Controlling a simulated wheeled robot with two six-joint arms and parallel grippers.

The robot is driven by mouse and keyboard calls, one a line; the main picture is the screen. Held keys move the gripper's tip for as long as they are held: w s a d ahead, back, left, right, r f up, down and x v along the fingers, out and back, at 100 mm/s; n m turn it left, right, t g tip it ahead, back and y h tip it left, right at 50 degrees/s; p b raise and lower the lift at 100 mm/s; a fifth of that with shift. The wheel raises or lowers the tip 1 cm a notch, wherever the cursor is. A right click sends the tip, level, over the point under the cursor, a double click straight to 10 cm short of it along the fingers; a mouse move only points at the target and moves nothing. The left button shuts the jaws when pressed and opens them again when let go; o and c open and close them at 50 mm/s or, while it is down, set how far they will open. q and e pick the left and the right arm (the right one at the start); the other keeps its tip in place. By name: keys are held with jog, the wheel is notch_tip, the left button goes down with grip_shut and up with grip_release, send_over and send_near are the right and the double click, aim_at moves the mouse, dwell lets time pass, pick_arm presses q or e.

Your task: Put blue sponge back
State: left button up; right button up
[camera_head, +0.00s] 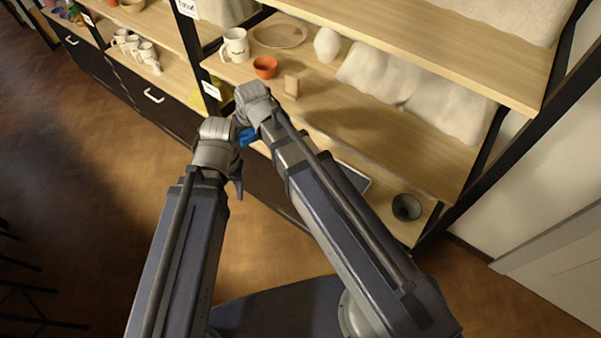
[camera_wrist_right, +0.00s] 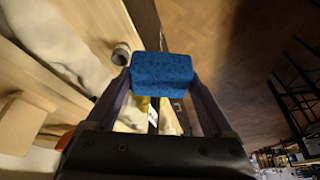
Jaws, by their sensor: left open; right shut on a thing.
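The blue sponge (camera_wrist_right: 162,68) is held between the two fingers of my right gripper (camera_wrist_right: 162,85) in the right wrist view. In the head view a small part of the sponge (camera_head: 246,137) shows between my two wrists, in front of the shelf; the rest is hidden. My right gripper is shut on it. My left gripper (camera_head: 237,184) is open and points downward beside it, in front of the shelf's edge. Its fingers are mostly hidden by its wrist.
The wooden shelf (camera_head: 400,125) holds a white mug (camera_head: 235,45), an orange cup (camera_head: 265,67), a small tan block (camera_head: 291,84) and pale wrapped bags (camera_head: 395,85). A dark bowl (camera_head: 406,207) stands on the lower board.

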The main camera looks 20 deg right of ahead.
jog(key=s+d+f+b, duration=0.2)
jog(key=f+b, duration=1)
jog(key=f, duration=0.2)
jog(key=s+d+f+b, duration=0.1)
jog(key=s+f+b, duration=0.2)
jog(key=f+b, duration=1)
jog(key=w+d, duration=0.6)
jog(key=d, duration=0.1)
jog(key=w+d, duration=0.2)
jog(key=d, duration=0.2)
jog(key=shift+w+r, duration=0.1)
jog(key=shift+w, duration=0.3)
jog(key=shift+w, duration=0.1)
jog(key=shift+w+d, duration=0.2)
jog(key=shift+d, duration=0.1)
jog(key=w+d, duration=0.2)
jog(key=d, duration=0.1)
jog(key=shift+w+d, duration=0.1)
jog(key=shift+w, duration=0.2)
jog(key=shift+s+f+b, duration=0.2)
jog(key=shift+f+b, duration=0.45)
jog(key=shift+f, duration=0.2)
jog(key=shift+a+r, duration=0.1)
jog(key=shift+a, duration=0.1)
